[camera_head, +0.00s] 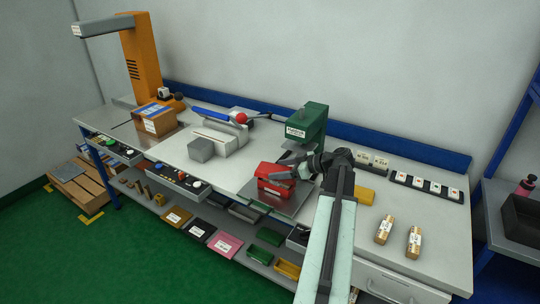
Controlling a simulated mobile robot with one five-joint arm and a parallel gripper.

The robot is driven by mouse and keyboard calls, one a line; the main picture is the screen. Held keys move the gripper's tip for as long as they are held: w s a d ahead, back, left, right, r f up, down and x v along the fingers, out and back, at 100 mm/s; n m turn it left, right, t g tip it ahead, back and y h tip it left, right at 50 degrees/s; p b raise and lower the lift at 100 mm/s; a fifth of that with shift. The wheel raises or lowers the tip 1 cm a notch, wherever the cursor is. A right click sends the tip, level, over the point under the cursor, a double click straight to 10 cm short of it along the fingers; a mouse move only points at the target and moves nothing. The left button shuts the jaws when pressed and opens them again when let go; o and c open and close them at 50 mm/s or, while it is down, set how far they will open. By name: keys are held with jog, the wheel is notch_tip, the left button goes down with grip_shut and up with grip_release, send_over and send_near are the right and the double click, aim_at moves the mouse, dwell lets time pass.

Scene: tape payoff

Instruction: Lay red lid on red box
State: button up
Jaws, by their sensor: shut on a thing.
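The red box (270,188) sits on a grey metal plate on the workbench, left of my arm. The red lid (268,169) is directly above the box, at its top. My gripper (287,174) reaches in from the right and is shut on the lid's right side. The lid and box overlap in this view, and I cannot tell whether they touch. The fingertips are small and partly merge with the red parts.
A green press (307,124) stands close behind my gripper. A yellow block (364,195) lies right of my arm. Grey blocks (201,150) and a cardboard box (155,119) stand left.

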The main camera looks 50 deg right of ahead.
aim_at(279, 183)
jog(key=shift+r, duration=0.1)
jog(key=r+p, duration=0.1)
jog(key=r+m+h+p, duration=0.1)
jog(key=r+p, duration=0.1)
jog(key=a+r+m+h+p, duration=0.1)
jog(key=r+p, duration=0.1)
jog(key=shift+t, duration=0.3)
jog(key=shift+d+r+m+h, duration=0.1)
jog(key=shift+d+m+h, duration=0.1)
jog(key=shift+m+h, duration=0.1)
jog(key=shift+d+f, duration=0.15)
jog(key=shift+f, duration=0.2)
notch_tip(279, 183, down, 7)
jog(key=b, duration=0.7)
jog(key=shift+r, duration=0.2)
jog(key=shift+f, duration=0.2)
jog(key=shift+f+b, duration=0.35)
jog(key=shift+b, duration=0.25)
jog(key=shift+f+b, duration=0.35)
